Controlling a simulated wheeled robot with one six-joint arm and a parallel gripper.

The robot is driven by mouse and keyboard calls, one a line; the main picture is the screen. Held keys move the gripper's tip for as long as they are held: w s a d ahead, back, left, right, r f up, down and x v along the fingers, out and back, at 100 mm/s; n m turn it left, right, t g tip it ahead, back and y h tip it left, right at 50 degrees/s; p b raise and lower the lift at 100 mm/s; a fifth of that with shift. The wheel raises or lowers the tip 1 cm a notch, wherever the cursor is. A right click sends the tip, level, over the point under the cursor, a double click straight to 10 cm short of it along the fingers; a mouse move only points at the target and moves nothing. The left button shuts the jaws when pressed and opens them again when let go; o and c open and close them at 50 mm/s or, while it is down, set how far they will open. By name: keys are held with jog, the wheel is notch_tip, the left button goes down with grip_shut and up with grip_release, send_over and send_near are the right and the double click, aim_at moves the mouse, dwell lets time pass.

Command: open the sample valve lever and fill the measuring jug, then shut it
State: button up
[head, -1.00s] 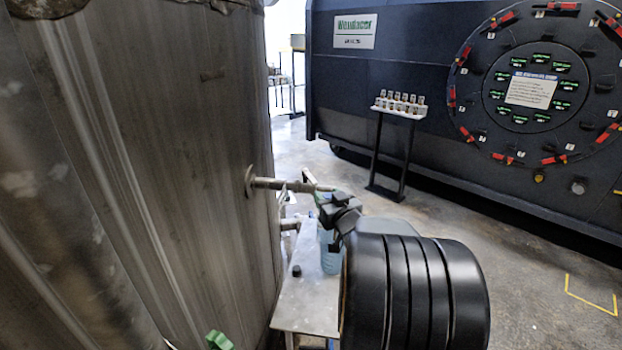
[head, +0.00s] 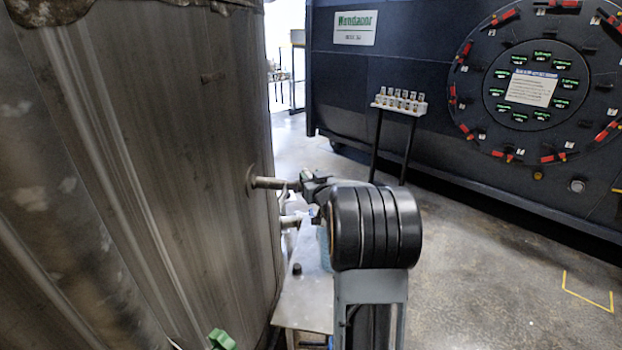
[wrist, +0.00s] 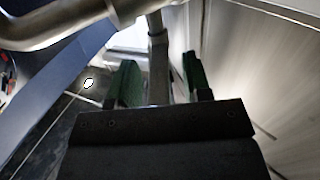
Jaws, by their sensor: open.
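The sample valve's metal pipe (head: 270,183) sticks out to the right from the grey tank wall in the head view. My gripper (wrist: 160,82) is open at the pipe's outer end, with green pads on both fingers. In the wrist view a narrow metal stem (wrist: 158,65) stands between the fingers, with gaps seen on both sides. A thicker bent pipe (wrist: 60,27) crosses above left. I cannot tell which part is the lever. The bluish measuring jug (head: 325,250) stands on the small metal shelf below, mostly hidden by my arm.
The tank wall (head: 150,180) is close on the left. A second short pipe (head: 290,221) lies below the valve. A small black knob (head: 296,269) is on the shelf (head: 305,300). A vial rack (head: 400,105) stands behind. The floor to the right is clear.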

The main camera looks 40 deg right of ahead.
jog(key=shift+c, duration=0.3)
grip_shut()
